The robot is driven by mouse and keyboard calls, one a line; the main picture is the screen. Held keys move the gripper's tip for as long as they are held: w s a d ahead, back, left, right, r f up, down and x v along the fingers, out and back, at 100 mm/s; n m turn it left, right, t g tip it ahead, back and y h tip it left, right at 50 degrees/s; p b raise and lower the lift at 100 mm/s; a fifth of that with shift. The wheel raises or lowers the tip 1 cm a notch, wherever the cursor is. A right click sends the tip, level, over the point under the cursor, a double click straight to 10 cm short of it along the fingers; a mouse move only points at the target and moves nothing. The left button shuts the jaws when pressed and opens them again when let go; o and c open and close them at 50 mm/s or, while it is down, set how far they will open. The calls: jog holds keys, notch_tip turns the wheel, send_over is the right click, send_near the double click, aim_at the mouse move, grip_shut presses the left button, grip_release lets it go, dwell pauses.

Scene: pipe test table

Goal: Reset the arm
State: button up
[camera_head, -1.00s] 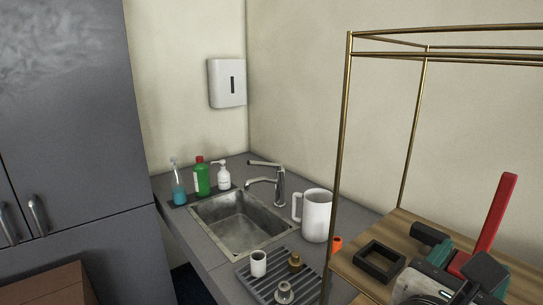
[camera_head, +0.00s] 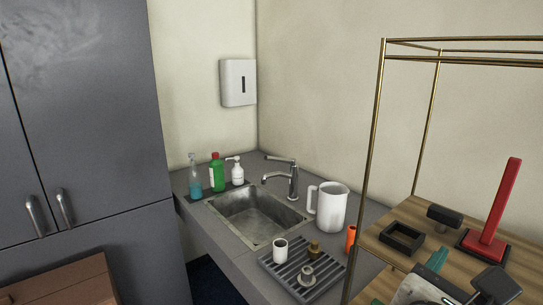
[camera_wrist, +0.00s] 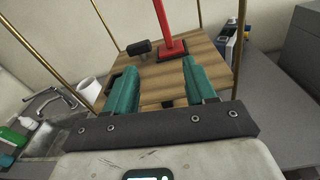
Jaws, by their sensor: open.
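My gripper (camera_wrist: 158,68) is open, with its two teal fingers apart and nothing between them. In the wrist view the fingers point toward a wooden shelf board (camera_wrist: 211,58). In the head view part of my arm's end, grey with teal and black parts, shows at the lower right edge, in front of the wooden shelf (camera_head: 408,213). A red post (camera_head: 502,202) stands upright on a black base on that shelf, beyond my gripper. I cannot tell the distance between my fingers and the shelf.
Brass rods (camera_head: 373,150) frame the shelf. A black square frame (camera_head: 401,238) and a black T-shaped piece (camera_head: 445,216) sit on it. Left of it are a white jug (camera_head: 331,208), orange cup (camera_head: 351,238), drying rack (camera_head: 322,278), sink (camera_head: 256,218) and bottles. Grey cabinets (camera_head: 80,110) stand left.

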notch_tip(320, 180, down, 24)
jog(key=s+d+m+g+y, duration=0.25)
jog(key=m+y, duration=0.65)
jog(key=m, duration=0.5)
jog(key=s+f+m+g+y+b, duration=0.1)
jog(key=s+f+m+g, duration=0.1)
jog(key=s+f, duration=0.4)
jog(key=s+a+f+m+g+y+b, duration=0.1)
jog(key=s+f+m+g+y, duration=0.1)
jog(key=s+f+m, duration=0.3)
jog(key=s+a+f+m+g+y+b, duration=0.1)
jog(key=s+f+m+g, duration=0.1)
jog(key=s+f, duration=0.4)
jog(key=shift+s+a+f+m+g+y+b, duration=0.1)
jog(key=shift+s+f+m+g+y+b, duration=0.1)
jog(key=shift+f+m, duration=0.35)
jog(key=shift+s+a+f+m+g+y+b, duration=0.15)
jog(key=shift+f+m+y, duration=0.1)
jog(key=shift+f, duration=0.6)
jog(key=shift+d, duration=0.1)
jog(key=shift+w, duration=0.15)
jog(key=shift+c, duration=0.2)
